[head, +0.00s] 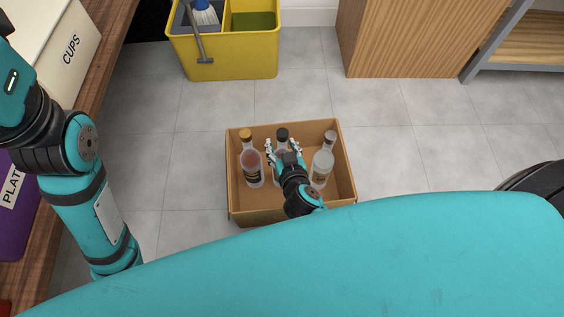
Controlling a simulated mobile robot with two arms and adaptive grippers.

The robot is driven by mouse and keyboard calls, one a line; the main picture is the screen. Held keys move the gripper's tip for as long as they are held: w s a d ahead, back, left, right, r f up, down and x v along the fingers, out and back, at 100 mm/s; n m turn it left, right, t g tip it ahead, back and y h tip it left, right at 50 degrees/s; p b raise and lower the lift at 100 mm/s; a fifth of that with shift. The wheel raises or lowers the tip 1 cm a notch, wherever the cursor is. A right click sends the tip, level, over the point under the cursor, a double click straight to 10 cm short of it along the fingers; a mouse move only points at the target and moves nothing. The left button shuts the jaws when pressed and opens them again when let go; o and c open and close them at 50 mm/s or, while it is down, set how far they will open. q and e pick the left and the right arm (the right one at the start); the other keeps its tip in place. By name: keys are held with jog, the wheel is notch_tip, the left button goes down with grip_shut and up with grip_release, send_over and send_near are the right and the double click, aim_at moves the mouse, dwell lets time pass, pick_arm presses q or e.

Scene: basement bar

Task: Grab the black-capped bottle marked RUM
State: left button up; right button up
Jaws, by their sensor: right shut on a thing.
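The black-capped bottle (282,134) stands in the middle of an open cardboard box (233,203) on the floor. My right gripper (282,147) reaches down into the box and is shut on this bottle, with a finger on each side below the cap. The gripper and wrist hide most of the bottle's body, and its label cannot be read. My left arm shows at the left edge, but its gripper is out of view.
A gold-capped bottle (251,165) stands left of the gripper and a grey-capped bottle (322,164) right, both in the box. A yellow mop bucket (235,67), a wooden cabinet (415,45) and a shelf (525,52) stand behind. A counter edge (93,75) runs along the left.

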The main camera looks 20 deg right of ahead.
grip_shut()
jog(key=shift+r, duration=0.1)
